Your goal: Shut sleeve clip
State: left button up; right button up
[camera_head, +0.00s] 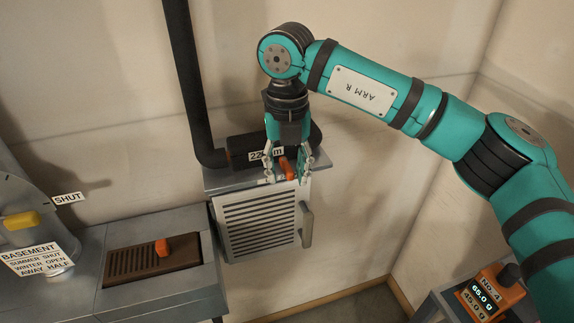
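A black sleeve (243,151) joins the lower end of a dark pipe above the grey louvred box. It bears a white label that starts with "22"; the rest is partly covered by my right gripper. An orange lever (288,169), which looks like the sleeve's clip, sits at the sleeve's front. My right gripper (286,178) points down over the sleeve with its fingers apart, one on each side of the orange lever. A gap shows between the left finger and the lever. Whether the right finger touches it I cannot tell. My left gripper is out of view.
The louvred box (259,224) has a handle (307,224) at its right. A brown slotted plate (153,259) with an orange knob lies on the grey ledge at lower left, beside a duct with a yellow handle (21,221). An orange scale (490,292) stands at lower right.

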jog(key=shift+f, duration=0.1)
grip_shut()
jog(key=shift+a, duration=0.1)
dwell(0.8)
jog(key=shift+a+f+m+b, duration=0.1)
jog(key=shift+a+m+b, duration=0.25)
jog(key=shift+m+b, duration=0.85)
jog(key=m+b, duration=0.1)
jog(key=a+m, duration=0.1)
jog(key=shift+m+b, duration=0.3)
jog(key=shift+b, duration=0.1)
jog(key=shift+w+a+r+m+b, duration=0.1)
jog(key=shift+w+a+m+b, duration=0.25)
jog(key=shift+m, duration=0.5)
jog(key=shift+a+r+m+b, duration=0.15)
jog(key=shift+m+b, duration=0.35)
jog(key=shift+m, duration=0.4)
jog(key=shift+w+a+f+m+b, duration=0.1)
jog(key=shift+w+a+m+b, duration=0.25)
jog(key=shift+m, duration=0.5)
jog(key=shift+s+r, duration=0.1)
